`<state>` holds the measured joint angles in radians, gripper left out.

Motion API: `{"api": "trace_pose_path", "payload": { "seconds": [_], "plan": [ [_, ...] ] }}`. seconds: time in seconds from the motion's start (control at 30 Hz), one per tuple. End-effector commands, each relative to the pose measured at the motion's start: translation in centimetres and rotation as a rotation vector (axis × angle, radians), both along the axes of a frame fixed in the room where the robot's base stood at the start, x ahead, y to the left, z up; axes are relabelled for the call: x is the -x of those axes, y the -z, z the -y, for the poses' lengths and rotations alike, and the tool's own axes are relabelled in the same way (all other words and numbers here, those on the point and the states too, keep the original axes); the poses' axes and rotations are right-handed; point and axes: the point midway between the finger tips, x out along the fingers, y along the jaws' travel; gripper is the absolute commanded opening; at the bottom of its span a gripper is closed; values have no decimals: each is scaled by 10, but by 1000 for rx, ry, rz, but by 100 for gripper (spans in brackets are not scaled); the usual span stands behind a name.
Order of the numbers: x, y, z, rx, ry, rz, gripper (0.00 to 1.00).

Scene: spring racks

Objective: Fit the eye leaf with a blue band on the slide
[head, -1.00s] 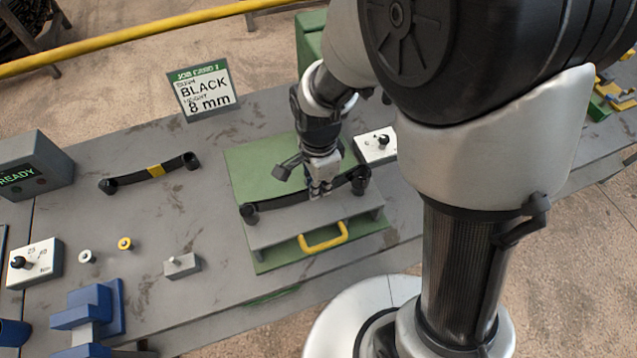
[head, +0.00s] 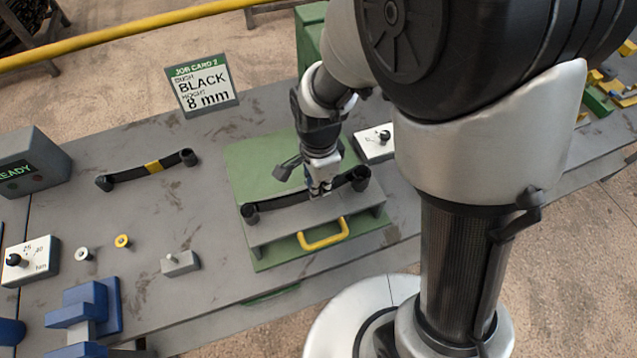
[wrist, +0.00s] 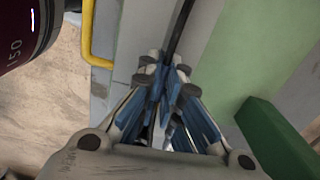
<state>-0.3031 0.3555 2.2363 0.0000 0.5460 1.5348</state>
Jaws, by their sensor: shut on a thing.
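A dark curved leaf with a rolled eye at each end (head: 285,200) lies across or just over the grey slide (head: 290,232), which has a yellow handle and sits on a green base (head: 252,163). I cannot tell whether the leaf touches the slide. My gripper (head: 320,192) points down and is shut on the leaf near its middle. In the wrist view, the leaf (wrist: 180,28) runs up from between the blue-and-grey fingers (wrist: 165,85). The fingers cover the leaf's middle, so I cannot make out its blue band.
Another leaf, with a yellow band (head: 153,167), lies to the left. A job card (head: 203,88) reading black, 8 mm stands behind. White (head: 83,254) and yellow (head: 123,241) bushes, a small grey block (head: 180,264) and a blue fixture (head: 85,308) are at the front left.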

Motion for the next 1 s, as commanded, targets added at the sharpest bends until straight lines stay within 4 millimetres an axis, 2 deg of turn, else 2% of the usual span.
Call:
{"api": "trace_pose_path", "payload": {
  "seconds": [0.6, 0.9, 0.93, 1.0],
  "plan": [
    [-1, 13, 0, -1, 0, 3, 0],
    [-1, 13, 0, -1, 0, 3, 0],
    [-1, 13, 0, -1, 0, 3, 8],
    [-1, 13, 0, -1, 0, 3, 12]
  ]
}}
